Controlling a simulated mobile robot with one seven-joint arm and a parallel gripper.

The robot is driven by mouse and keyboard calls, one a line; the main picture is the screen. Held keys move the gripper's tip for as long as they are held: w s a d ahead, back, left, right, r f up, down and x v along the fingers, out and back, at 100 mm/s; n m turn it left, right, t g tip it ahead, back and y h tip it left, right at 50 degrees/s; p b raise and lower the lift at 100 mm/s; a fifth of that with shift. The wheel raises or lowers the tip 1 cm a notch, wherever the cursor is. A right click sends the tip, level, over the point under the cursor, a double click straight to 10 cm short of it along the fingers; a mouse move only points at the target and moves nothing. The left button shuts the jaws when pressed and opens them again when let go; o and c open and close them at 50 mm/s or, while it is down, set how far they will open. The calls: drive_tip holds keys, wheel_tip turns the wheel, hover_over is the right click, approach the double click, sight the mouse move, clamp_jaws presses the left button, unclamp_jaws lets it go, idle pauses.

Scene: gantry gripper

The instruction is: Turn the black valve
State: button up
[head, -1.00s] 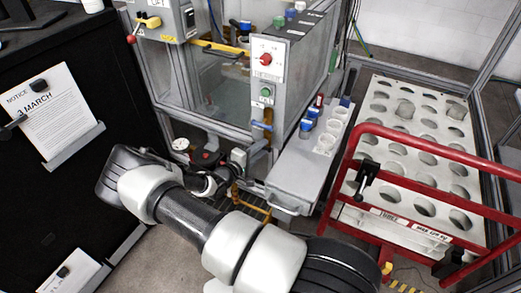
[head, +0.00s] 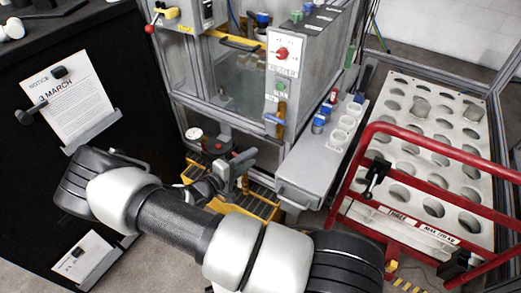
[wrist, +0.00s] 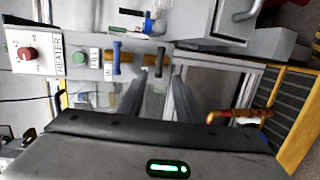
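The black valve (wrist: 160,62) shows in the wrist view as a dark upright handle on the grey panel, beside a blue-handled valve (wrist: 117,58). My gripper (wrist: 161,76) is open, its two fingers pointing at the black valve. The black handle appears between the fingertips or just beyond them; I cannot tell the depth or whether they touch. In the head view my gripper (head: 243,161) is in front of the machine's lower front, below the blue-handled valve (head: 276,119). The black valve cannot be made out there.
The heater panel has a red knob (head: 282,53) and a green button (head: 280,86). A grey shelf (head: 310,170) with cups and blue-capped bottles juts out at right. A red-railed cart (head: 440,158) stands farther right. A red-handled valve (wrist: 238,115) is right of my fingers.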

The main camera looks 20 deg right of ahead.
drive_tip(key=v, duration=0.3)
drive_tip(key=shift+s+a, duration=0.25)
drive_tip(key=shift+a, duration=0.05)
drive_tip(key=s+a+r+m+g+y, duration=0.15)
drive_tip(key=s+r+y, duration=0.35)
drive_tip(key=s+r, duration=0.5)
drive_tip(key=s+r+m+y, duration=0.3)
drive_tip(key=s+r+y, duration=0.15)
drive_tip(key=r, duration=0.95)
drive_tip(key=s+r+m+y, duration=0.2)
drive_tip(key=s+r+y, duration=0.2)
drive_tip(key=s+r, duration=0.65)
wheel_tip(320, 180, up, 18)
drive_tip(key=w+p, duration=0.2)
drive_tip(key=p, duration=1.4)
drive_tip(key=shift+w+a+r, duration=0.15)
drive_tip(key=shift+w+a, duration=0.05)
drive_tip(key=shift+n+g, duration=0.25)
